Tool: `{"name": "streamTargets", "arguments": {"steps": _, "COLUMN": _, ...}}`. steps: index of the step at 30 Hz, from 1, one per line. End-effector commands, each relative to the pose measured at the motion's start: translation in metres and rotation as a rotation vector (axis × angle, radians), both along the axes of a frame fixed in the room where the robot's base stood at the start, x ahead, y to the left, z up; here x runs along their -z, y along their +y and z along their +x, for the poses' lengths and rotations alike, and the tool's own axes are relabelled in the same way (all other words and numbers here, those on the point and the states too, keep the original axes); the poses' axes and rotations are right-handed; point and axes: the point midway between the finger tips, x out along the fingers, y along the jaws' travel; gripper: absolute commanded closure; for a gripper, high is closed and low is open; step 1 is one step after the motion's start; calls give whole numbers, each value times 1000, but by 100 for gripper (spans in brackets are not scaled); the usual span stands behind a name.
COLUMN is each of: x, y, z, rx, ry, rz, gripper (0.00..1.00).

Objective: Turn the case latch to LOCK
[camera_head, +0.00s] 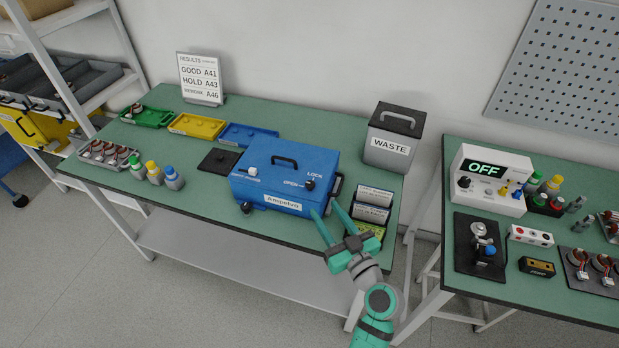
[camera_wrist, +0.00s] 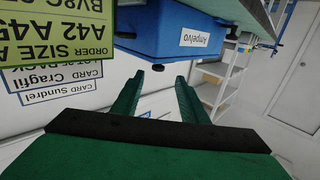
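The blue case (camera_head: 265,180) labelled Ampelvo stands shut on the green table, with a black handle on its lid. Its latch is a black knob (camera_head: 309,185) on the right of the top, beside the words OPEN and LOCK. Which word it points to is too small to tell. My gripper (camera_head: 327,211) is open and empty, in front of the case's right front corner and apart from the latch. In the wrist view, the open fingers (camera_wrist: 158,85) are below the case (camera_wrist: 150,30), which appears tilted; the latch cannot be made out there.
Card holders (camera_head: 372,207) stand close to the right of my gripper. A grey WASTE bin (camera_head: 391,145) is behind them. A black pad (camera_head: 219,160), coloured trays and several bottles (camera_head: 155,173) lie left of the case. A second table (camera_head: 450,190) is at right.

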Motion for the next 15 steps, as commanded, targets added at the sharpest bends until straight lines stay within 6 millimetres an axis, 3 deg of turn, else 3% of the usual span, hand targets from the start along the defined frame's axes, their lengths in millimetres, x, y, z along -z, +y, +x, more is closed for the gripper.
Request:
{"name": "streamTargets", "arguments": {"steps": 8, "x": -10, "y": 4, "z": 18, "rx": -18, "ry": -21, "rz": -7, "gripper": 60}}
{"name": "streamTargets", "arguments": {"steps": 15, "x": -10, "y": 23, "z": 56, "rx": -17, "ry": -20, "rz": -9, "gripper": 60}}
